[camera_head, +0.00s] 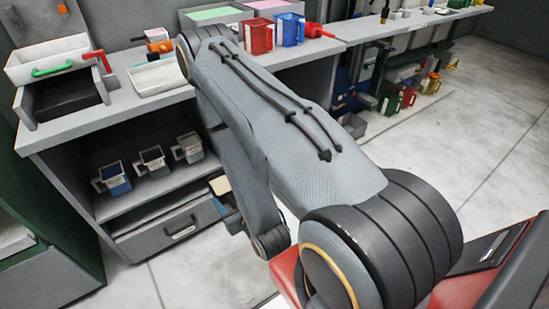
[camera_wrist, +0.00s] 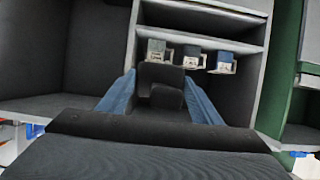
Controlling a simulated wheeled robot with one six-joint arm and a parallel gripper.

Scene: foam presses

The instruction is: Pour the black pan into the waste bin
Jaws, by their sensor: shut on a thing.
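My gripper (camera_wrist: 160,88) shows in the wrist view as two blue fingers, one on each side of a small black thing. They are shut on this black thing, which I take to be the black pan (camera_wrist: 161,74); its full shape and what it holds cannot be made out. In the head view my arm covers the middle, and a blue finger (camera_head: 232,217) shows low in front of the shelf unit. A small tan patch above it cannot be told clearly. I cannot pick out a waste bin in either view.
Several jugs stand in the open shelf, among them a blue one (camera_head: 115,178). A drawer (camera_head: 178,228) is below. On the counter are a white tray (camera_head: 157,77), a red jug (camera_head: 258,37) and a blue jug (camera_head: 288,29). The floor (camera_head: 480,130) at right is clear.

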